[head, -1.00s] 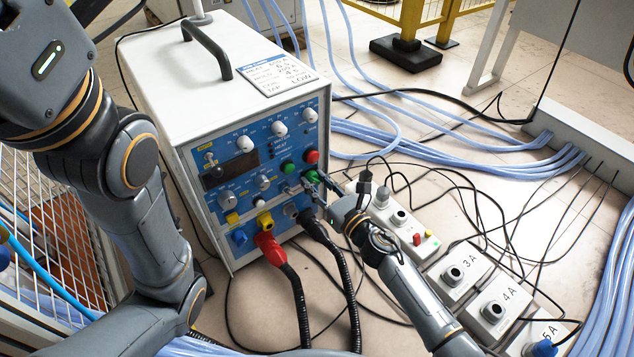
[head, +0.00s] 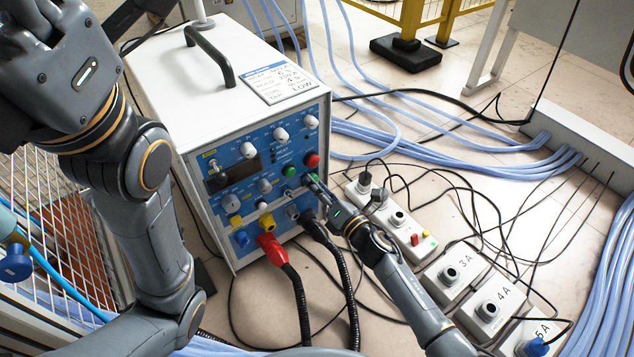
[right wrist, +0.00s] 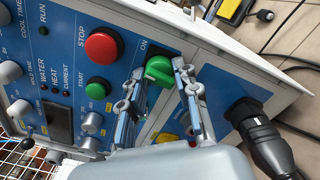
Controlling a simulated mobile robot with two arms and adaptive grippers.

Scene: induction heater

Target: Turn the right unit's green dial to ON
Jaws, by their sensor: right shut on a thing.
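The heater unit (head: 165,90) is a white box with a blue control panel in the middle of the head view. Its green dial (right wrist: 160,68) shows in the right wrist view beside the ON label, to the right of the red STOP button (right wrist: 103,46) and green START button (right wrist: 99,86). My right gripper (right wrist: 160,82) has its two fingers on either side of the green dial and is shut on it. In the head view the right gripper (head: 312,184) reaches the panel's right side and partly covers the dial.
A red plug (head: 270,247) and a black plug (head: 314,229) with thick cables stick out below the panel. A power strip (head: 395,218) and grey socket boxes (head: 453,274) lie right of my right arm. Blue hoses (head: 450,140) and black cables cover the floor.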

